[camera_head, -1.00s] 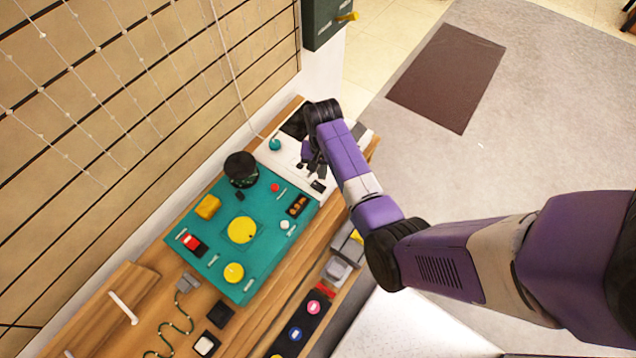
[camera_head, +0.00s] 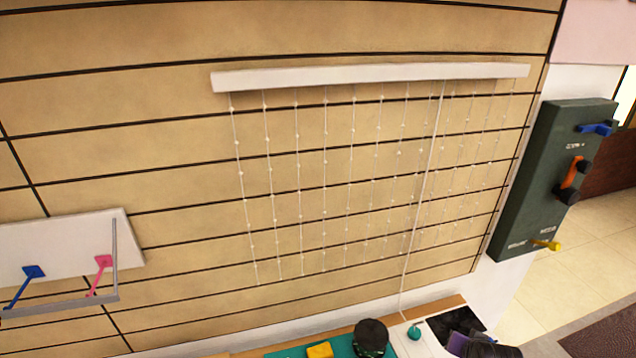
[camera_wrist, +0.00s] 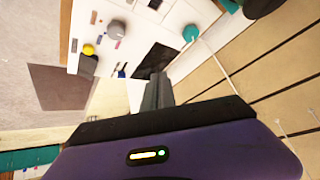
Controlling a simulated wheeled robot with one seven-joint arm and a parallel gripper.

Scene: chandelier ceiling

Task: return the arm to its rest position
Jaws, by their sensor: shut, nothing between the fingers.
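My gripper shows in the wrist view as dark grey fingers (camera_wrist: 157,92) held together with nothing between them, in front of my purple wrist housing. The fingers are over or near a white board with knobs (camera_wrist: 185,15); the gap cannot be told. In the head view only a purple and black part of my arm shows at the bottom right edge, near the teal ball; the fingers and the rest of the arm are out of frame there.
A bead-string hanging (camera_head: 370,76) is on the slatted wall, its cord ending at a teal ball (camera_head: 414,332). A dark green box with coloured levers (camera_head: 535,175) is at right. A white rack (camera_head: 65,250) is at left. A black round thing (camera_head: 370,337) stands at the bottom.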

